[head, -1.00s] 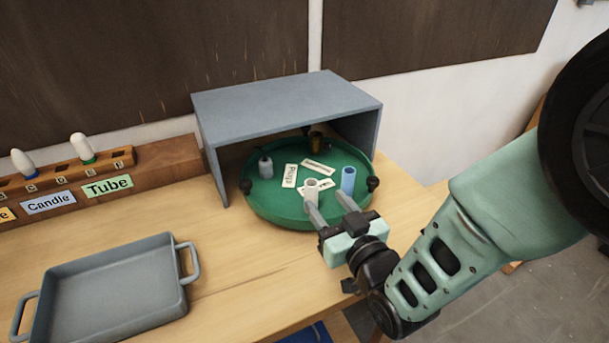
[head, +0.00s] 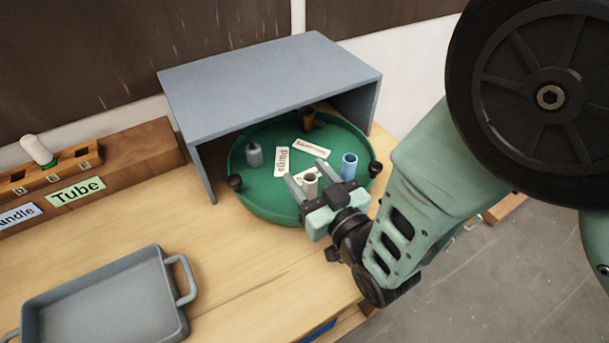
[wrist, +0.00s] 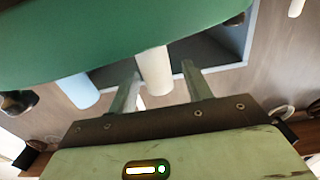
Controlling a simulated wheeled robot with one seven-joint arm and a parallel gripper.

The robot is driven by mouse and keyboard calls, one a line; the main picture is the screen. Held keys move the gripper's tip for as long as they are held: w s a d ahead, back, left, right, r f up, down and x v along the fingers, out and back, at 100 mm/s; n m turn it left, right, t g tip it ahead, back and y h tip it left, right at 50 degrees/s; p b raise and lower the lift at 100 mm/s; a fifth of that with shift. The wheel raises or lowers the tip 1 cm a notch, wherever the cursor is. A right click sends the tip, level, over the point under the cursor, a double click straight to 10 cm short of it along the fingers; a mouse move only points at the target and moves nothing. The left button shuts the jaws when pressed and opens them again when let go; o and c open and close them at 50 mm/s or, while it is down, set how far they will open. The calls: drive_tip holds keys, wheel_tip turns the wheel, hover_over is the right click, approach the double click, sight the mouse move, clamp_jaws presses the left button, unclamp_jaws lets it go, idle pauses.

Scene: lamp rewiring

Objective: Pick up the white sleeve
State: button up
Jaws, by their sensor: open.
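The white sleeve (head: 310,186) is a short hollow tube standing upright on the green round tray (head: 262,208), near its front edge. In the wrist view the white sleeve (wrist: 154,72) shows between the two fingers, with a gap on each side. My gripper (head: 306,172) is open, its fingers reaching in over the tray's front edge on either side of the sleeve. It also shows in the wrist view (wrist: 161,66). The sleeve's lower part is partly hidden by the gripper in the head view.
A blue sleeve (head: 349,167) stands close to the right of my gripper. A grey piece (head: 254,155), a brown piece (head: 308,118) and label cards (head: 282,162) are on the tray. A grey shelf (head: 265,82) roofs its back. A grey pan (head: 105,305) lies front left.

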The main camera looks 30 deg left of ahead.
drive_tip(key=c, duration=1)
drive_tip(key=shift+c, duration=0.2)
drive_tip(key=shift+r, duration=0.1)
wheel_tip(320, 180, up, 10)
drive_tip(key=b, duration=0.2)
